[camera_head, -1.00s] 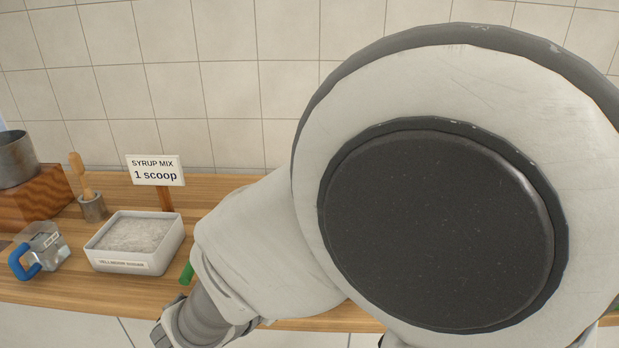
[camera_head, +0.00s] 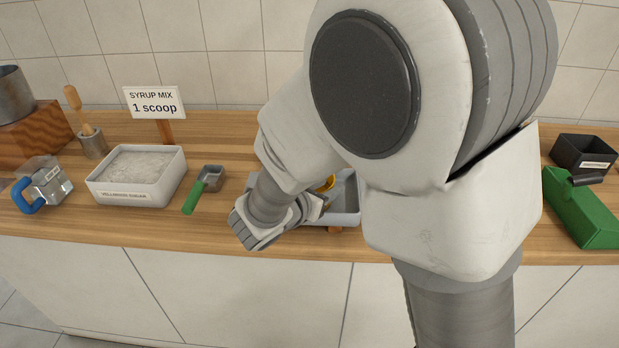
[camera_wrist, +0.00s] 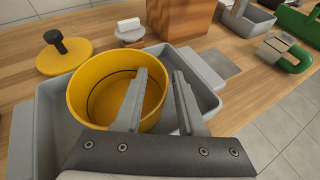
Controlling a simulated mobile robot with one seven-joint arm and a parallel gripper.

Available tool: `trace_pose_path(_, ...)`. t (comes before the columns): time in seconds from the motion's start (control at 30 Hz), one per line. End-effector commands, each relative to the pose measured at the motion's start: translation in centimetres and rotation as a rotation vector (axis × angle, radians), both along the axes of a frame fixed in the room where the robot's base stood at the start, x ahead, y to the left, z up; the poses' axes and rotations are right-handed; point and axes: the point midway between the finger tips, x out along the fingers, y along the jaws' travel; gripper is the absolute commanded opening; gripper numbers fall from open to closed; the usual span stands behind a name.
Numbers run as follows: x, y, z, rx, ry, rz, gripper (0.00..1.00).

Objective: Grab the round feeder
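The round feeder (camera_wrist: 92,82), a yellow open round tub, stands in a grey tray (camera_wrist: 45,130) in the wrist view. My gripper (camera_wrist: 160,75) is open over its right side. The left finger overlaps the tub's inside and the right finger shows just outside its right rim. I cannot tell whether either finger touches it. In the head view my arm hides most of the feeder; only a bit of yellow (camera_head: 327,183) shows above the tray (camera_head: 347,195).
A yellow disc with a black knob (camera_wrist: 62,55) lies beside the tray. A wooden block (camera_wrist: 180,18) stands behind.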

Motion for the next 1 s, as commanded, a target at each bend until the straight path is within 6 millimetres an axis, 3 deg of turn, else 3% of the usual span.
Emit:
trace_pose_path(0.13, -0.02, 0.01, 0.05, 0.0, 0.0, 0.0, 0.39)
trace_pose_path(0.37, -0.04, 0.01, 0.06, 0.0, 0.0, 0.0, 0.0)
trace_pose_path(1.0, -0.04, 0.03, 0.87, 0.002, -0.001, -0.001, 0.0)
